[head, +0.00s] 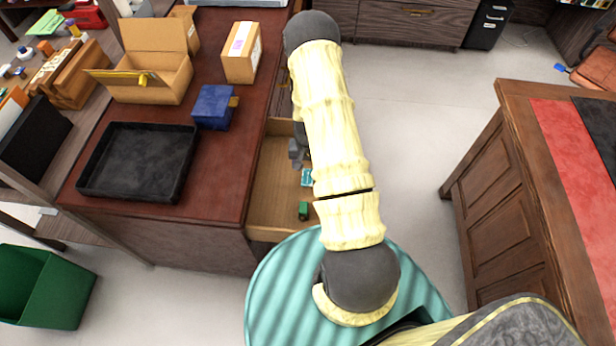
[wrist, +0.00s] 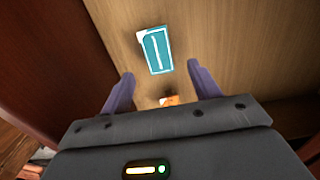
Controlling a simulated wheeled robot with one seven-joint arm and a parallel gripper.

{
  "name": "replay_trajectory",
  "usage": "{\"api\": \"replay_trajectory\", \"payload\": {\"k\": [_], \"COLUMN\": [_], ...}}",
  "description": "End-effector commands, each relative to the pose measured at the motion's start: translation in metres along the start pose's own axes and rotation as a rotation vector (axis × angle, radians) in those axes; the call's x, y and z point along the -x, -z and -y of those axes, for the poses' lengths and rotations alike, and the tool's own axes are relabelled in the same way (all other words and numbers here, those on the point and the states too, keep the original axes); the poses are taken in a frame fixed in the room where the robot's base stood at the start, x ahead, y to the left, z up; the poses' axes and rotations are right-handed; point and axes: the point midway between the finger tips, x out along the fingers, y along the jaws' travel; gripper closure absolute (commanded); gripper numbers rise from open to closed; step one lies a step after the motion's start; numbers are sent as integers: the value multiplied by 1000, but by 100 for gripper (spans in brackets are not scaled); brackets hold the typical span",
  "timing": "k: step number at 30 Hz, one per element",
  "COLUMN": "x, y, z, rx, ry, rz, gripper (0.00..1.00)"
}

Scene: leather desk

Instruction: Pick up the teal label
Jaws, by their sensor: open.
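The teal label (wrist: 156,50) is a flat teal piece with a white border and a white mark. It lies on the wooden floor of the open drawer (head: 268,190); in the head view the label (head: 307,177) shows just left of my arm. In the wrist view my gripper (wrist: 159,80) is open, its two purple fingers apart. The label appears ahead of the fingertips, roughly centred between them, and nothing is held. In the head view my gripper (head: 297,152) is over the drawer, partly hidden by my arm.
A green object (head: 303,210) lies in the drawer near its front. A small orange item (wrist: 168,101) shows between the fingers. The drawer walls and the reddish desk (head: 225,150) stand close on the left. On the desk are a black tray (head: 90,190), a blue box (head: 213,106) and cardboard boxes.

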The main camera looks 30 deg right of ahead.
Motion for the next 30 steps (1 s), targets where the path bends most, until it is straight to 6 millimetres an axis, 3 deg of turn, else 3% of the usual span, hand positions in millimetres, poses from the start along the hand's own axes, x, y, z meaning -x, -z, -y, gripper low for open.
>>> {"api": "replay_trajectory", "payload": {"k": [9,30], "x": [-37,-40], "y": [1,2], "z": [-1,-3], "rx": [2,0], "ry": [0,0], "rz": [1,0], "gripper": [38,38]}}
